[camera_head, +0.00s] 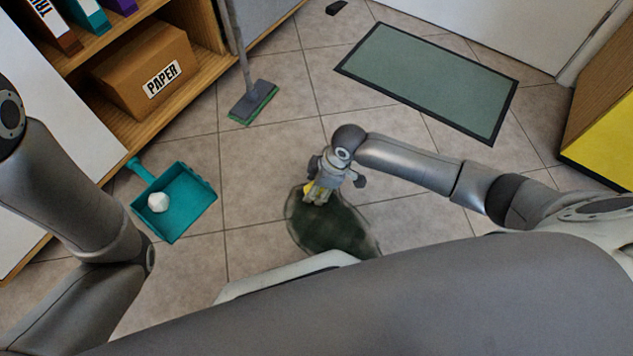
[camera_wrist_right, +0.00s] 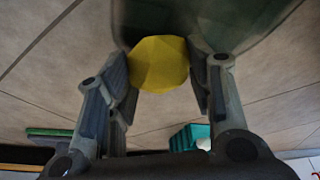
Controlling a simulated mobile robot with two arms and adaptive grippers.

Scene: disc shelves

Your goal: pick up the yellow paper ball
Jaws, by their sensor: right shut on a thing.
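The yellow paper ball (camera_wrist_right: 158,64) is a faceted yellow lump between the two fingers of my right gripper (camera_wrist_right: 165,75) in the right wrist view. The fingers press on it from both sides, so the gripper is shut on it. In the head view only a small yellow patch of the ball (camera_head: 308,188) shows beside my right gripper (camera_head: 317,193); the gripper hides the rest. My left arm comes in at the left of the head view, but its gripper is out of frame.
A dark green rounded thing (camera_head: 335,228) lies below the right gripper. A teal dustpan (camera_head: 182,221) holds a white paper ball (camera_head: 158,202).

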